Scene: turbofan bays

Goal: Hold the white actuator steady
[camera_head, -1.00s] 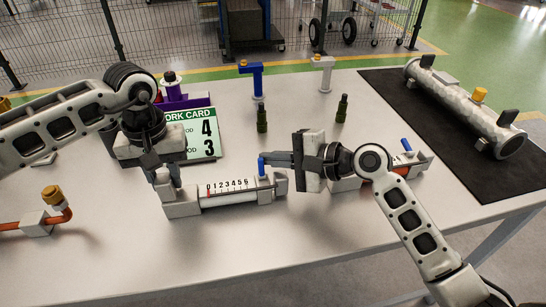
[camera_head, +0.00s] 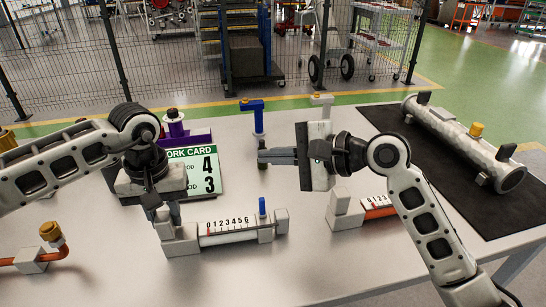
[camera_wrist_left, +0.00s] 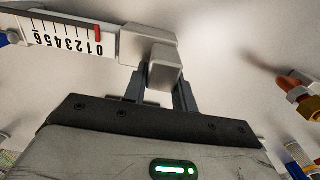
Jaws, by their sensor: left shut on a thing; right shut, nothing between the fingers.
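The white actuator (camera_head: 228,230) lies on the table, a tube with a 0 to 6 scale, a red mark near 0 and grey end blocks. My left gripper (camera_head: 168,214) is shut on the actuator's left end block. In the left wrist view the fingers (camera_wrist_left: 161,88) clasp a knob on that block, and the scale (camera_wrist_left: 66,36) shows upside down. My right gripper (camera_head: 262,158) is shut and empty, raised above and behind the blue lever, apart from it.
A second actuator (camera_head: 343,213) with an orange section is partly hidden by my right arm. A work card (camera_head: 196,172) reading 4 and 3 stands behind my left gripper. A metal cylinder (camera_head: 455,138) lies on a black mat (camera_head: 513,212).

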